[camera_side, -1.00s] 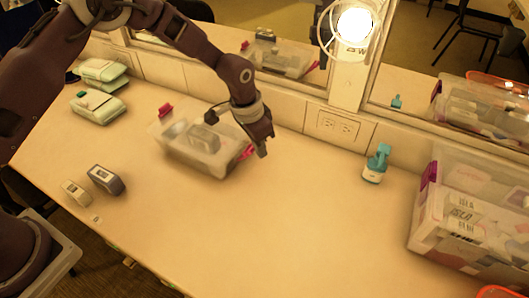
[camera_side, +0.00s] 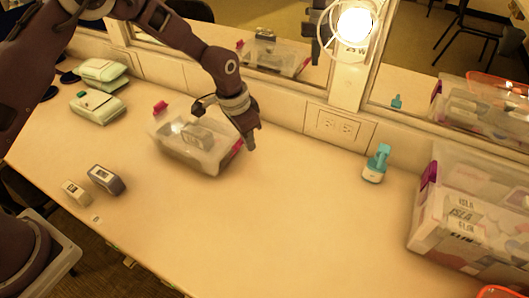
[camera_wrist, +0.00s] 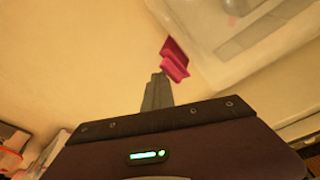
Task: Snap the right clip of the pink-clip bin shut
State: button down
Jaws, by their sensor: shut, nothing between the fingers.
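The pink-clip bin (camera_side: 188,153) is a clear box on the counter, with a grey, white-labelled item showing at its top. Its right clip (camera_side: 238,146) sits close along the right end wall; I cannot tell whether it is latched. The same clip shows in the wrist view (camera_wrist: 175,60) at the edge of the bin (camera_wrist: 205,52). The left clip (camera_side: 160,107) sticks up and out at the other end. My gripper (camera_side: 251,145) is shut and empty just right of the right clip. In the wrist view its fingertips (camera_wrist: 158,80) are beside the clip; contact is unclear.
A larger clear bin with a purple clip (camera_side: 428,174) stands at the right. Green-white packs (camera_side: 97,107) and two small boxes (camera_side: 106,180) lie at left. The counter's front middle is clear.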

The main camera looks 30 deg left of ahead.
jog(key=shift+a, duration=0.15)
jog(key=r, duration=0.3)
jog(key=d+r, duration=0.1)
jog(key=r, duration=0.1)
jog(key=shift+r, duration=0.4)
dwell(0.4)
